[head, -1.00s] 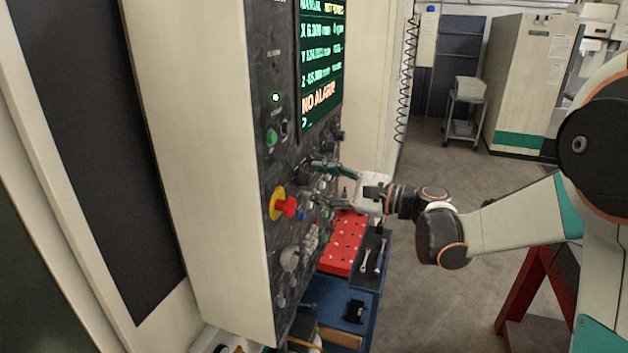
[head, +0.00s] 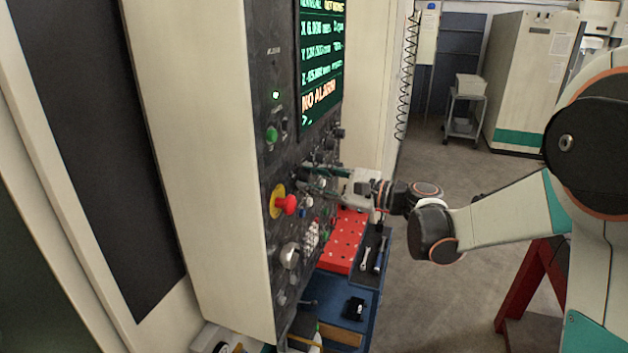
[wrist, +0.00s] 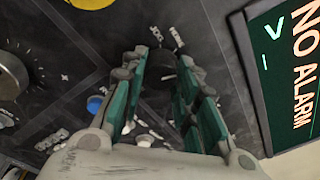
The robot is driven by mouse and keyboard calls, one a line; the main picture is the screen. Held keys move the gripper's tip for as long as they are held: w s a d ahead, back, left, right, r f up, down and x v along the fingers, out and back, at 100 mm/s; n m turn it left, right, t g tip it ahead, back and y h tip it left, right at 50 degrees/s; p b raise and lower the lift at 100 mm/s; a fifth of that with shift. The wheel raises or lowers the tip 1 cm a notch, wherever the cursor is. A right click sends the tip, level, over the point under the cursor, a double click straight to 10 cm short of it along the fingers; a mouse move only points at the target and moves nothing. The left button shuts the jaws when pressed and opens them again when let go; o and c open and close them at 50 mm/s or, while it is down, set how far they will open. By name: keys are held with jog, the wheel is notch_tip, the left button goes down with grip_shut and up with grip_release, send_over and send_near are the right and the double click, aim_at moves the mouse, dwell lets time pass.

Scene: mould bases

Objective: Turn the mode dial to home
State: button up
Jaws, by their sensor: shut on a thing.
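The dark machine control panel (head: 285,150) stands upright left of my gripper (head: 310,178). My gripper reaches left to the panel, below the screen, with its teal fingers against the panel face. In the wrist view the two fingers of my gripper (wrist: 163,65) stand around a dark knob (wrist: 163,82), the mode dial, and are shut on it. The dial is mostly hidden by the fingers and its dark colour. I cannot read which mode it points to. Small white labels (wrist: 166,36) show just beyond the fingertips.
A red emergency button (head: 287,204) on a yellow disc sits left of my gripper, close by. A silver knob (head: 290,255) is lower down. The screen (head: 322,60) reads NO ALARM. A red tray (head: 345,240) and wrenches lie below on a blue cart. Open floor lies behind.

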jog(key=n+b, duration=0.2)
jog(key=n, duration=0.1)
jog(key=shift+f+n, duration=0.15)
jog(key=shift+n, duration=0.25)
jog(key=shift+n+y+b, duration=0.3)
jog(key=shift+n+b, duration=0.9)
jog(key=shift+n, duration=0.9)
jog(key=o, duration=1.1)
jog(key=v, duration=1.2)
